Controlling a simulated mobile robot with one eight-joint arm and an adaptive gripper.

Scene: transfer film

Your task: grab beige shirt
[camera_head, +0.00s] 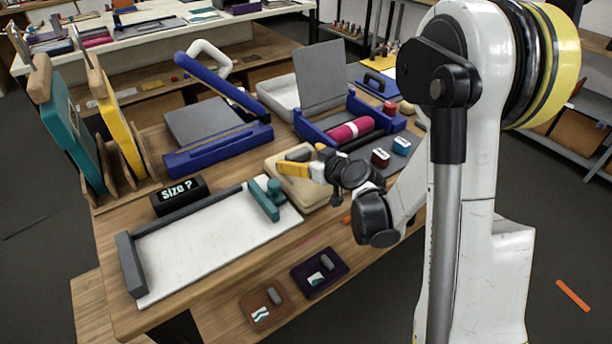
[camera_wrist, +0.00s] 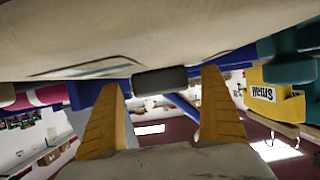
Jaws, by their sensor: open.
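The beige shirt (camera_head: 277,163) lies folded on the wooden table, near the middle of the head view. In the wrist view a broad beige surface (camera_wrist: 150,35), apparently the shirt, fills the top. My gripper (camera_head: 299,159) is over the shirt, partly hiding it. In the wrist view its yellow fingers (camera_wrist: 162,80) stand well apart, with no cloth visibly pinched between them. A dark grey block (camera_wrist: 160,81) shows at the shirt's edge between the fingertips. I cannot tell whether the fingers touch the shirt.
A white board with grey rails (camera_head: 200,245) and a teal clamp (camera_head: 264,200) lie left of the shirt. A blue press (camera_head: 215,150) stands behind.

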